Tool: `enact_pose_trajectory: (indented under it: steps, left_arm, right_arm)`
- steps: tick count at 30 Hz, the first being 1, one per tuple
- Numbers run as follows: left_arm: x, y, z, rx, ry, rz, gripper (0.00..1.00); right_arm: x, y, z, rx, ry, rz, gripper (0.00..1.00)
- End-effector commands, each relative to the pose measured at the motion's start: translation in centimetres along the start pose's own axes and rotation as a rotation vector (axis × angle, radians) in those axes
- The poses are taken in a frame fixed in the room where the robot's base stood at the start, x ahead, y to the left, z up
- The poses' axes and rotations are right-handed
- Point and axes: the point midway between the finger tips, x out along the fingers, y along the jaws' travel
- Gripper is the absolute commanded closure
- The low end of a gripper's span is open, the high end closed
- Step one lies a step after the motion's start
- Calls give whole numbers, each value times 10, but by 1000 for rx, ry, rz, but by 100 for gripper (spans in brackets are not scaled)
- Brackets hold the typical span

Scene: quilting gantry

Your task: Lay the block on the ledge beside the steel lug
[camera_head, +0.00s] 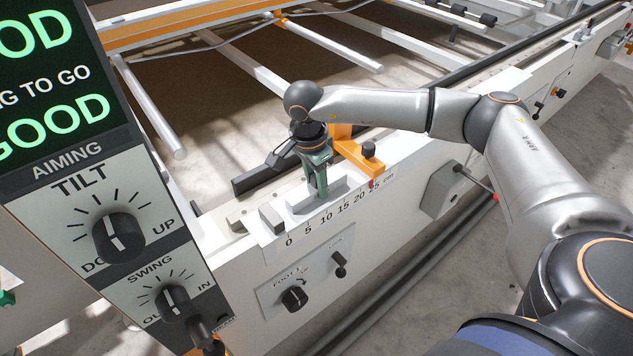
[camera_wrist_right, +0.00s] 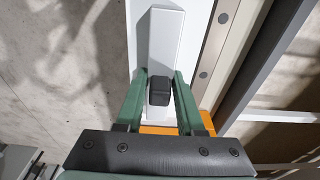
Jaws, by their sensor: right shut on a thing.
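The block (camera_head: 331,193) is a long pale grey bar at the ledge (camera_head: 255,238), lying along its printed scale. In the right wrist view the block (camera_wrist_right: 166,42) reaches away from my fingers, with a black grip piece (camera_wrist_right: 159,91) at its near end. My right gripper (camera_head: 317,188) points down, its green fingers shut on the block by this piece; the fingers also show in the right wrist view (camera_wrist_right: 159,98). A short grey piece, seemingly the steel lug (camera_head: 271,219), stands left of the block near the 0 mark, a small gap apart. Whether the block touches the ledge I cannot tell. My left gripper is not in view.
An orange bracket (camera_head: 358,158) with a dark knob stands close to the right of my gripper. A dial panel (camera_head: 117,237) fills the left side. A smaller grey piece (camera_head: 236,221) sits left of the lug. Knobs (camera_head: 294,299) are on the front face below.

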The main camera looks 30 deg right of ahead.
Motion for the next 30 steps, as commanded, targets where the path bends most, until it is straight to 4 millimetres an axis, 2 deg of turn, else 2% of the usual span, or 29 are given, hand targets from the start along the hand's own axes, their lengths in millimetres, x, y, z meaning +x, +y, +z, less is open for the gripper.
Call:
enact_pose_trajectory:
  steps: [6,7,15,25,30]
  left_arm:
    - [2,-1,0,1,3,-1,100]
    - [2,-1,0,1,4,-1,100]
    - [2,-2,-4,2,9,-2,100]
    - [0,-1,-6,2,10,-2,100]
    - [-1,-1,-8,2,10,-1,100]
  right_arm:
    - [2,-1,1,0,-1,-2,100]
    - [3,0,1,0,0,0,62]
    - [2,0,0,0,0,-1,33]
    - [-5,-1,0,0,-1,-2,33]
    - [-33,-1,0,-1,-1,-5,33]
